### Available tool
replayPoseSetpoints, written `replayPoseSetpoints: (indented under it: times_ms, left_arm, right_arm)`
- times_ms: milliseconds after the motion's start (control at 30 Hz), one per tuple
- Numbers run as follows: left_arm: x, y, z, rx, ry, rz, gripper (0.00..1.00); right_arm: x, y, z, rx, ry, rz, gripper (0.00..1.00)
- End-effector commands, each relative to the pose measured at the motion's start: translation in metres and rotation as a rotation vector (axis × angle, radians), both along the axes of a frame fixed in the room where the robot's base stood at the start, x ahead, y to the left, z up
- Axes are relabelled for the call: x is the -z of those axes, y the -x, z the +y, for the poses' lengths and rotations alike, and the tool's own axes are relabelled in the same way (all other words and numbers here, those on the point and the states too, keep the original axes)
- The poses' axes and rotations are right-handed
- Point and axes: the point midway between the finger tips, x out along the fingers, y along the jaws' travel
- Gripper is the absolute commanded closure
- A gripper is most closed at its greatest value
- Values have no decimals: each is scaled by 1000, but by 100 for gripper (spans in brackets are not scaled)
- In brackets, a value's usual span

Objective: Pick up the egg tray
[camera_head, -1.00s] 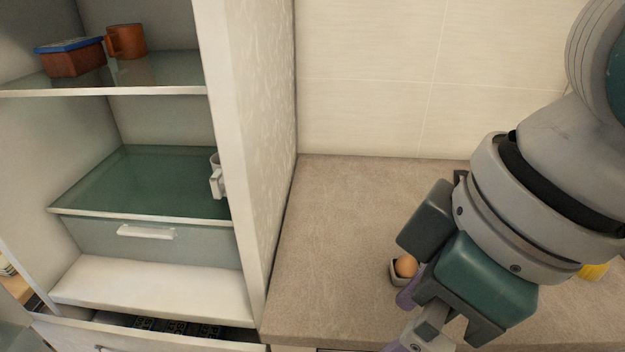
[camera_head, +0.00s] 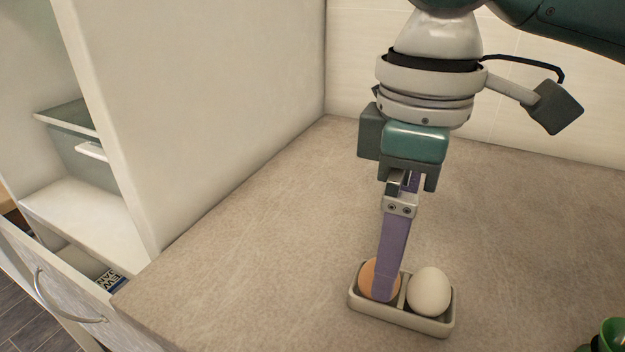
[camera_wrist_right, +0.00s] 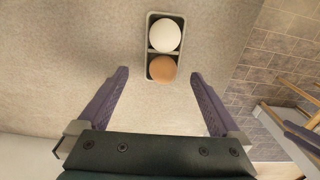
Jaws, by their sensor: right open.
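The egg tray (camera_head: 405,321) is a small pale grey holder with two compartments on the countertop. It holds a brown egg (camera_head: 368,278) and a white egg (camera_head: 430,291). In the right wrist view the tray (camera_wrist_right: 149,51) lies ahead of my fingers, with the brown egg (camera_wrist_right: 162,69) nearer. My right gripper (camera_head: 384,292) points down at the tray, and its purple finger partly hides the brown egg in the head view. In the right wrist view the right gripper (camera_wrist_right: 159,74) is open, one finger to each side of the tray's near end, with nothing held.
A tall white cabinet side (camera_head: 215,100) stands left of the counter, with an open drawer (camera_head: 60,300) below. A green object (camera_head: 608,335) is cut off at the bottom right. The countertop (camera_head: 270,240) around the tray is mostly clear.

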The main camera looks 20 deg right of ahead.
Motion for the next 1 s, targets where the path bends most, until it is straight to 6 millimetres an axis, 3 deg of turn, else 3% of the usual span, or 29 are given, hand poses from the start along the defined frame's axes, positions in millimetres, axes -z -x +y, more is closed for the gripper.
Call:
replayPoseSetpoints:
  times_ms: [333,667,1000]
  left_arm:
    - [8,0,0,1,1,0,50]
    - [8,0,-2,-3,8,1,50]
    - [9,1,-4,-4,13,3,50]
  right_arm:
    - [48,7,0,0,1,1,0]
    - [54,7,0,-2,1,-2,1]
    - [54,7,0,-2,1,-2,39]
